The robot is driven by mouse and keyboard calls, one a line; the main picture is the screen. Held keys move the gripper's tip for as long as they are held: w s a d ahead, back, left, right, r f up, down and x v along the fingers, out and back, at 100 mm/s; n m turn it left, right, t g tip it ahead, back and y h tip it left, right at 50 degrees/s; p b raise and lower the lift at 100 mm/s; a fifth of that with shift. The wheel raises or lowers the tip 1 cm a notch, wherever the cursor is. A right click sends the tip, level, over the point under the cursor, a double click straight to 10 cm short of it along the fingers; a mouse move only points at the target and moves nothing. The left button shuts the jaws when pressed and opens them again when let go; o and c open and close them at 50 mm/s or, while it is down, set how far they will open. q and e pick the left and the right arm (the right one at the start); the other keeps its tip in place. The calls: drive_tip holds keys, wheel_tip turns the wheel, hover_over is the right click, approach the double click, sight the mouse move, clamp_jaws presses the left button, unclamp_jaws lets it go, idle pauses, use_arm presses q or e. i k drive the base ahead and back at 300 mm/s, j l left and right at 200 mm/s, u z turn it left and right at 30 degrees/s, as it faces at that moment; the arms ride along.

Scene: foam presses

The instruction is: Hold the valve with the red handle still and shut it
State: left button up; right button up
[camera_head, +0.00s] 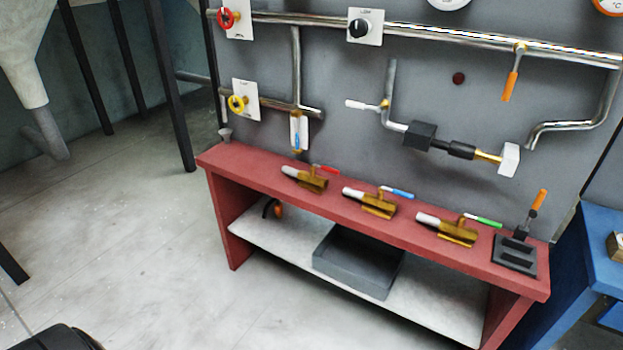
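A brass valve (313,184) with a white end piece and a red lever handle (327,170) lies on top of the red bench (240,170), toward its left end. The red lever runs roughly in line with the valve body. A brass valve (380,208) with a blue lever lies to its right, and another (455,238) with a green lever lies further right. A separate red round handwheel (228,18) is on a wall plate at the upper left. Neither gripper is in view, so nothing is seen touching the red-handled valve.
The bench's lower shelf holds a grey tray (345,278). A dark block with an orange-handled part (515,252) stands at the bench's right end. Pipes (440,38) and valves cover the grey wall behind. Open floor (120,240) lies left; a blue table (590,250) stands right.

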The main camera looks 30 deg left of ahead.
sight(326, 169)
drive_tip(key=i+j+u, duration=0.25)
drive_tip(key=i+j, duration=0.3)
drive_tip(key=i+j+u, duration=0.25)
drive_tip(key=i+j, duration=0.3)
drive_tip(key=i+j+z, duration=0.15)
drive_tip(key=j, duration=0.2)
drive_tip(key=i+j+z, duration=0.2)
drive_tip(key=j, duration=0.15)
drive_tip(key=i+j+z, duration=0.15)
drive_tip(key=j, duration=0.2)
